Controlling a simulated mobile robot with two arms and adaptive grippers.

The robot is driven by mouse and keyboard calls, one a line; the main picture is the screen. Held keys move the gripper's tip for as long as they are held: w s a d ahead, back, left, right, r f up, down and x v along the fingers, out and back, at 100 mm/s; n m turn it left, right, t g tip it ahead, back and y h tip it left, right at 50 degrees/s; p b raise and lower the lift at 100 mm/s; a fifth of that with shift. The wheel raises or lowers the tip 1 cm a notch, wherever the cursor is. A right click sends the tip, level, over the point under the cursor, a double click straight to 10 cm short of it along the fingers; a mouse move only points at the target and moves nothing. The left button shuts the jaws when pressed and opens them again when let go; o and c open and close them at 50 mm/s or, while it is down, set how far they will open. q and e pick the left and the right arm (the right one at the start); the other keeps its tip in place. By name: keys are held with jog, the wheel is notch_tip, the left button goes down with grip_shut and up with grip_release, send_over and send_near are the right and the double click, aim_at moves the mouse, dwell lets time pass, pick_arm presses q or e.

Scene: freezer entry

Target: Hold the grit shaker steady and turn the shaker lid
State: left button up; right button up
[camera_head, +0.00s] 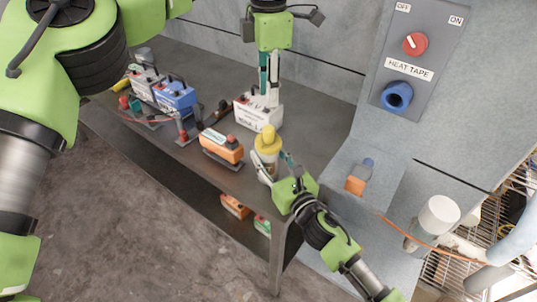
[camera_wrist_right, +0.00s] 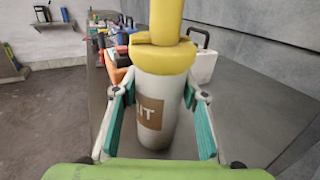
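The grit shaker (camera_head: 267,166) is a pale cylinder standing upright near the front right of the dark bench, with a yellow lid (camera_head: 268,142).
A wall panel with a red switch (camera_head: 415,43) and a grey ledge with an orange bottle (camera_head: 357,180) are at right.

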pick_arm(q)
jog(key=shift+o, duration=1.3)
jog(key=m+h, duration=0.2)
jog(key=h, duration=0.2)
send_near(267, 128)
jog(key=shift+t+h, duration=0.3)
jog(key=shift+t, duration=0.1)
jog(key=x, duration=1)
jog(key=shift+s+a+f, duration=0.1)
jog(key=shift+s+f, duration=0.2)
jog(key=shift+f, duration=0.1)
grip_shut()
